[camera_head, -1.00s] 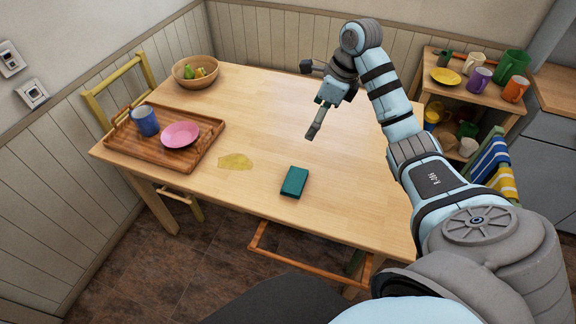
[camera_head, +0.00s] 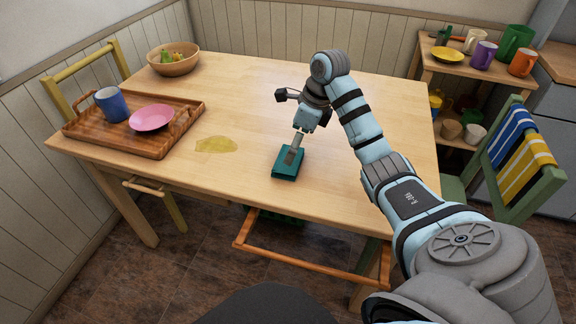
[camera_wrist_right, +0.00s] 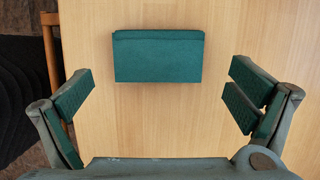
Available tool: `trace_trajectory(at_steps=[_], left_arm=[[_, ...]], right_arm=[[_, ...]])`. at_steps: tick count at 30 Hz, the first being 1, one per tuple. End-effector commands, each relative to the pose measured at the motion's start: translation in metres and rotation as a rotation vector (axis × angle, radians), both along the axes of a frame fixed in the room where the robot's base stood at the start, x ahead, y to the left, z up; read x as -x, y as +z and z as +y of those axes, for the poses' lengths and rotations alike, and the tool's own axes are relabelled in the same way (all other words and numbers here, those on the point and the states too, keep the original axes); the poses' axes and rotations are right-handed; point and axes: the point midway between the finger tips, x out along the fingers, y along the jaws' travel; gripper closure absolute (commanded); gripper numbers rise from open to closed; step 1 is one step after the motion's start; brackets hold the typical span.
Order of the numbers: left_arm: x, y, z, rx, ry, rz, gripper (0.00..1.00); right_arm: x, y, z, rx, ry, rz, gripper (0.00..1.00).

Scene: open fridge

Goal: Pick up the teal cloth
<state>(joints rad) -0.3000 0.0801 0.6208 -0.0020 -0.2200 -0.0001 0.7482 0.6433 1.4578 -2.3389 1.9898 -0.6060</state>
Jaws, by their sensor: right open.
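The teal cloth (camera_head: 288,171) is a folded rectangular block lying on the wooden table near its front edge. My right gripper (camera_head: 294,155) is above it in the head view, with its fingers covering part of the cloth. In the right wrist view the cloth (camera_wrist_right: 158,56) lies ahead of the right gripper (camera_wrist_right: 160,98), roughly centred between its wide-open fingers. Nothing is between the fingers, and they do not touch the cloth. My left gripper is not in view.
A yellow spill (camera_head: 216,145) lies left of the cloth. A wooden tray (camera_head: 118,146) holds a blue mug (camera_head: 112,105) and a pink plate (camera_head: 152,118). A fruit bowl (camera_head: 173,65) stands at the back left. A chair (camera_head: 520,165) with striped towels is at right.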

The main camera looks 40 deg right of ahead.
Motion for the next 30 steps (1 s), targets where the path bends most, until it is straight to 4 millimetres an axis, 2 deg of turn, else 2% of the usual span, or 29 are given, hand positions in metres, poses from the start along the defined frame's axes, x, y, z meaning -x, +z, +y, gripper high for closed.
trace_trajectory(at_steps=[10,15,17,21,22,30], left_arm=[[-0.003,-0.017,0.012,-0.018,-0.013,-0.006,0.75],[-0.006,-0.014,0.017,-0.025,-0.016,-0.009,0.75],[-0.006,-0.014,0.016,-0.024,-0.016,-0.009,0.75],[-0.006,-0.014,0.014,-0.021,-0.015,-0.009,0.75],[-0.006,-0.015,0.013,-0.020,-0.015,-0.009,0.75],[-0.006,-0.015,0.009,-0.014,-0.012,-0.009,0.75]], right_arm=[[-0.011,-0.051,0.009,-0.001,0.001,0.000,0.00],[-0.012,-0.050,0.009,0.001,0.001,-0.001,0.00],[-0.012,-0.050,0.009,0.001,0.001,-0.001,0.08],[-0.012,-0.050,0.009,0.000,0.001,-0.002,0.30],[-0.012,-0.050,0.009,0.000,0.001,-0.002,0.32],[-0.012,-0.048,0.009,0.000,0.001,-0.002,0.32]])
